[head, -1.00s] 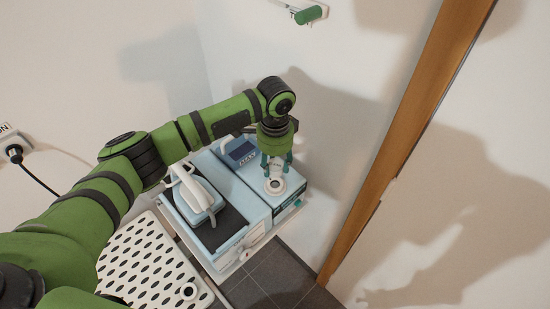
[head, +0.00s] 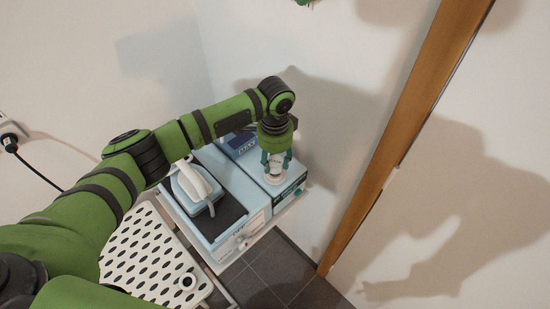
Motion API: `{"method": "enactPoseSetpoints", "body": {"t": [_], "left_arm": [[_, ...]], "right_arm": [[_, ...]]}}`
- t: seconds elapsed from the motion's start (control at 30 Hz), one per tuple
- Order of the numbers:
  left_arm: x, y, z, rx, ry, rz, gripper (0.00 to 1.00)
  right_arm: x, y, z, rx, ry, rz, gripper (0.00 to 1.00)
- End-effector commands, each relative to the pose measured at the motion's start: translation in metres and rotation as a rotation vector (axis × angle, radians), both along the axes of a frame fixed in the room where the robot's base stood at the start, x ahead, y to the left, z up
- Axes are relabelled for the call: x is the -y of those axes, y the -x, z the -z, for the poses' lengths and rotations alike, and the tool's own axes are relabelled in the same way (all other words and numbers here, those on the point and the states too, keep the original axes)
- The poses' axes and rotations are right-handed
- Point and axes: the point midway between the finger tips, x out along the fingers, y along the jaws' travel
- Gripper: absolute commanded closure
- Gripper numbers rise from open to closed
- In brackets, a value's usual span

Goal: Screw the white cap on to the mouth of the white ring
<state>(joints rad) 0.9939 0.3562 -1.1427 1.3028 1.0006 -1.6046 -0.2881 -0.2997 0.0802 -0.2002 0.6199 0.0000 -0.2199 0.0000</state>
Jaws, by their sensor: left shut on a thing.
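My left gripper (head: 276,158) points down over the light blue box with a dark green front strip. Its teal fingers are shut on a small white piece, which looks like the white cap (head: 275,165). Directly below it, a white ring (head: 275,180) stands on the top of the box near its front edge. The cap is over the ring's mouth, and the dark hole is hidden. I cannot tell whether the cap touches the ring or is threaded on. My right gripper is not in view.
The light blue box (head: 245,170) stands beside another blue device with a white handle (head: 195,183). A wooden post (head: 400,140) and walls bound the right. Grey floor tiles (head: 275,270) are clear.

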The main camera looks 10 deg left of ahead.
Motion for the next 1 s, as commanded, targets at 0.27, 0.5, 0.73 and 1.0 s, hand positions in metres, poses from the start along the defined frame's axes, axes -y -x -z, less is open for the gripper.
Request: {"method": "enactPoseSetpoints", "body": {"t": [0.27, 0.5, 0.73, 1.0], "left_arm": [[0.0002, -0.0001, -0.0018, 0.000, 0.001, -0.001, 0.95], [0.0002, -0.0003, -0.0004, 0.001, 0.000, 0.000, 0.95], [0.0001, -0.0002, -0.0002, 0.000, 0.001, 0.000, 0.95], [0.0002, 0.0000, -0.0009, 0.000, 0.000, 0.000, 0.95]], "right_arm": [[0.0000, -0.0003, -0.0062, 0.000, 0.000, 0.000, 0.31], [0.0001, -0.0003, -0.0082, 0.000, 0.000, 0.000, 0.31], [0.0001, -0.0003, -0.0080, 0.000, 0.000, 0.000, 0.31], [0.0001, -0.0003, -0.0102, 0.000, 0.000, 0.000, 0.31]]}}
